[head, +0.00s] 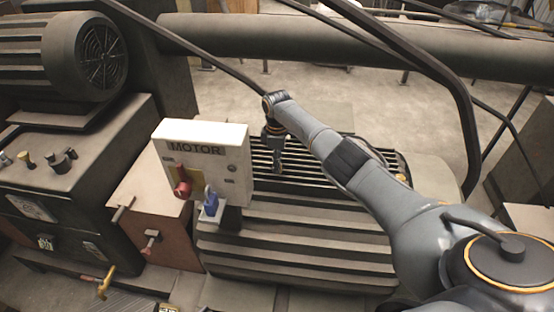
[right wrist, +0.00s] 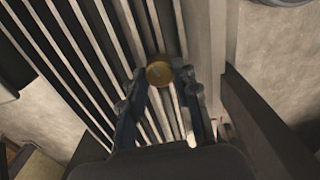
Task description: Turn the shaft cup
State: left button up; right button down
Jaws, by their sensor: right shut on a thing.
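The shaft cup (right wrist: 159,73) is a small round brass-coloured piece in the right wrist view. It sits between the fingertips of my right gripper (right wrist: 163,75), which is shut on it. In the head view my right gripper (head: 278,164) points down at the slatted grille on top of the ribbed housing. The cup cannot be made out there. Whether the cup has turned cannot be told. My left gripper is in neither view.
A white MOTOR box (head: 205,160) with a red knob (head: 182,189) and a blue padlock (head: 210,203) stands left of the gripper. The ribbed housing (head: 290,245) lies below. A thick pipe (head: 330,42) crosses behind, and dark bars pass near my arm.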

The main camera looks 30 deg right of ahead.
jog(key=m+p, duration=0.1)
jog(key=m, duration=0.3)
jog(key=shift+r+m, duration=0.15)
jog(key=shift+m, duration=0.25)
jog(key=m+p, duration=0.1)
jog(key=m, duration=0.3)
jog(key=shift+w+m, duration=0.1)
jog(key=shift+m, duration=0.2)
jog(key=m+p, duration=0.1)
jog(key=m, duration=0.8)
jog(key=shift+d+m+p, duration=0.1)
jog(key=shift+m+p, duration=0.2)
jog(key=shift+m, duration=0.1)
jog(key=m, duration=0.4)
jog(key=shift+m, duration=0.3)
jog(key=m, duration=1)
jog(key=shift+m, duration=2.7)
